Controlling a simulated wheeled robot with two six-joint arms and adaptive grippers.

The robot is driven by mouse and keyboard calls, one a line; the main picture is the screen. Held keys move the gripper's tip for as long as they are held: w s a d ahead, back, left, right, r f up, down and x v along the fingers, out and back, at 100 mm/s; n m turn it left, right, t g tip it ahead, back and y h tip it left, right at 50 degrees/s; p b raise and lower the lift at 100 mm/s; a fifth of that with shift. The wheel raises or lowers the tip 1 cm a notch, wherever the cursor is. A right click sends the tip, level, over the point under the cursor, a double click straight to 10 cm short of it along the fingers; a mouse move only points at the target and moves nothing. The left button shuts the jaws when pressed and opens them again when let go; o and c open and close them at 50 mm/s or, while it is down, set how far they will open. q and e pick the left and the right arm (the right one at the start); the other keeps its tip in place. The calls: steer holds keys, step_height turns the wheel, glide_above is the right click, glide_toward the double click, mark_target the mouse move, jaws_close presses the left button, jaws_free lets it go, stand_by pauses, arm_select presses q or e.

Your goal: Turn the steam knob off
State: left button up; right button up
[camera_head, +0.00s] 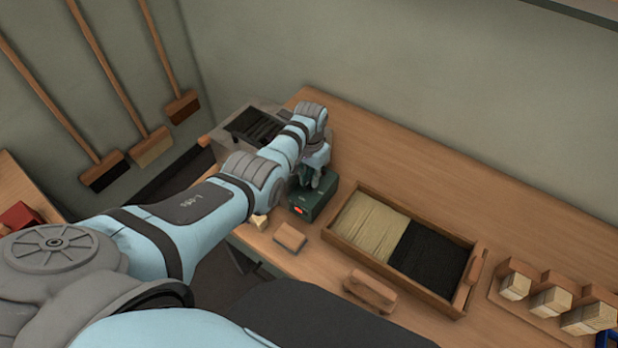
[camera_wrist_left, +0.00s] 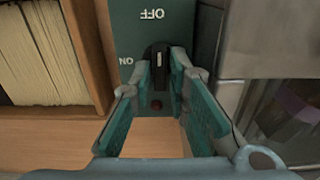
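The dark green steam box (camera_head: 325,191) stands on the bench under my left gripper (camera_head: 313,180). In the left wrist view the green face (camera_wrist_left: 150,32) bears the word OFF at the top and ON at the left, both upside down. The black steam knob (camera_wrist_left: 158,57) has a white mark and lies lengthwise towards OFF. The fingers of my left gripper (camera_wrist_left: 160,72) are on both sides of the knob, appearing to touch it. A dark red dot (camera_wrist_left: 156,104) shows below the knob. My arm and gripper hide the knob in the head view. My right gripper is out of view.
A wooden tray (camera_head: 340,241) with pale and black bristles stands right of the box. A grey metal container (camera_head: 240,113) is behind left. Wooden blocks (camera_head: 290,237) lie in front. Brush blocks (camera_head: 550,298) stand at the right. Brooms (camera_head: 105,168) hang on the left wall.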

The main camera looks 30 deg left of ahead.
mark_target(310, 179)
arm_select(q)
steer(key=shift+f, duration=0.15)
step_height(310, 179, up, 12)
stand_by(0.4)
